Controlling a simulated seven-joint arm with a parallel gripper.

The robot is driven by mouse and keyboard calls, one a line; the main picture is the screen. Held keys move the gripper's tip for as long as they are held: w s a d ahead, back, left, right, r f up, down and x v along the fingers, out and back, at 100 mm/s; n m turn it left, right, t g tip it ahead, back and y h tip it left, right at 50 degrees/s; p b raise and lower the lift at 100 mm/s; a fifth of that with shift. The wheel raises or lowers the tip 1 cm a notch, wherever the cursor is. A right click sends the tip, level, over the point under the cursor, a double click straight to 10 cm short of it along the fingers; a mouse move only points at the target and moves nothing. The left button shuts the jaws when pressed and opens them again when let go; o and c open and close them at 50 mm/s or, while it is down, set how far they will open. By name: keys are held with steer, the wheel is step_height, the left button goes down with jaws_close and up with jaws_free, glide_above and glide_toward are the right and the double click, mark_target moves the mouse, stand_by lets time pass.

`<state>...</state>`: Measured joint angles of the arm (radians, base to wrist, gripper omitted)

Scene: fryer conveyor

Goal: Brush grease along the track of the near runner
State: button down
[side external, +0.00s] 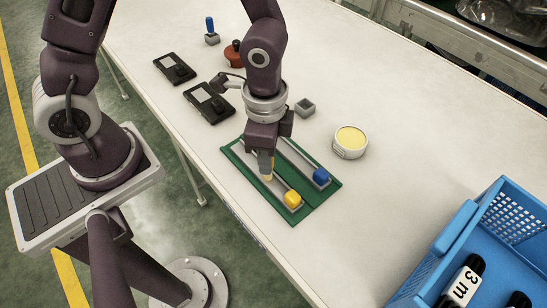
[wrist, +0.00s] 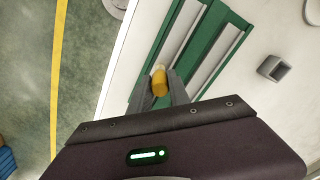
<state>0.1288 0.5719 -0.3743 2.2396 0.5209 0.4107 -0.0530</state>
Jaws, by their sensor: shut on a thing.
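The green board (side external: 315,203) lies on the white table with two parallel grey rails. The near rail (side external: 256,171) carries a yellow runner block (side external: 292,199) at its right end. The far rail (side external: 298,156) carries a blue block (side external: 321,176). My gripper (side external: 266,158) points down over the near rail, shut on a short brush with a yellow-orange handle (wrist: 160,85). In the wrist view the brush's pale tip (wrist: 158,69) is over the near rail; I cannot tell if it touches. A white tub of yellow grease (side external: 350,142) stands right of the board.
A small grey holder (side external: 305,108) stands behind the board. Two dark devices (side external: 209,103) (side external: 174,69), a reddish-brown object (side external: 234,53) and a blue-handled item (side external: 211,30) are at the back left. A blue crate (side external: 470,240) with black bottles is at the lower right.

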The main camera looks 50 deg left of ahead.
steer(key=a, duration=0.3)
steer(key=shift+a+f, duration=0.1)
steer(key=shift+f, duration=0.15)
steer(key=shift+a, duration=3.75)
steer(key=shift+d, duration=6.45)
steer(key=shift+d+r, duration=0.15)
steer(key=shift+r, duration=0.05)
step_height(320, 180, up, 8)
steer(key=shift+f, duration=0.2)
steer(key=shift+f, duration=0.2)
